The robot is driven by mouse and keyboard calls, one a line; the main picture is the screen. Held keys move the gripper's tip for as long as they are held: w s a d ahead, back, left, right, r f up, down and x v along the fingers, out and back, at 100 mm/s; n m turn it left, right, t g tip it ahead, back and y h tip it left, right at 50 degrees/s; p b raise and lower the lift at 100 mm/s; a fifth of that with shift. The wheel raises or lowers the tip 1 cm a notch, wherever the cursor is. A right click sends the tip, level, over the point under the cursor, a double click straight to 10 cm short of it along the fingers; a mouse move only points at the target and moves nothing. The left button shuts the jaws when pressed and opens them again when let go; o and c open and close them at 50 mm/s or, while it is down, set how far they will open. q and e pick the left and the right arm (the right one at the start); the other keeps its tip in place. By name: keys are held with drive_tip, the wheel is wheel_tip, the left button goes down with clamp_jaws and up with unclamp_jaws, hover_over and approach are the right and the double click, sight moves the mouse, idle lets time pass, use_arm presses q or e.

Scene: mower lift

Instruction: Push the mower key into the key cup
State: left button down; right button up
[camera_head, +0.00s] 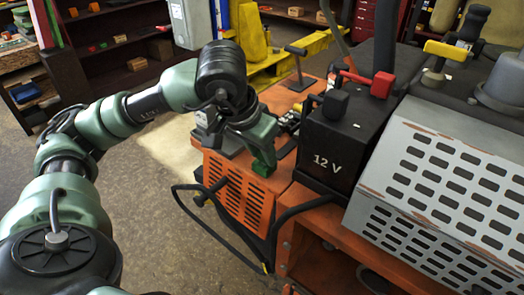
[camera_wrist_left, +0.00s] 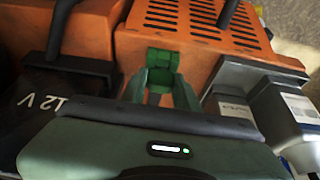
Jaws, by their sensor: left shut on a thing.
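My left gripper (camera_head: 262,165) has green fingers and points down over the top edge of the orange machine body (camera_head: 237,195). Whether the held thing touches the machine is not clear. My right gripper is not in view.
A black 12 V battery (camera_head: 325,150) with a red lever (camera_head: 366,82) stands right of the gripper. A slotted grey metal cover (camera_head: 440,180) is farther right. A black cable (camera_head: 205,222) loops in front of the machine. Shelves (camera_head: 115,50) stand behind; the floor at left is open.

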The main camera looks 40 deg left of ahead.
use_arm(q)
drive_tip(key=shift+f, duration=0.1)
drive_tip(key=c, duration=1)
unclamp_jaws()
drive_tip(key=v, duration=0.8)
drive_tip(key=shift+b, duration=0.4)
drive_tip(key=shift+f, duration=0.1)
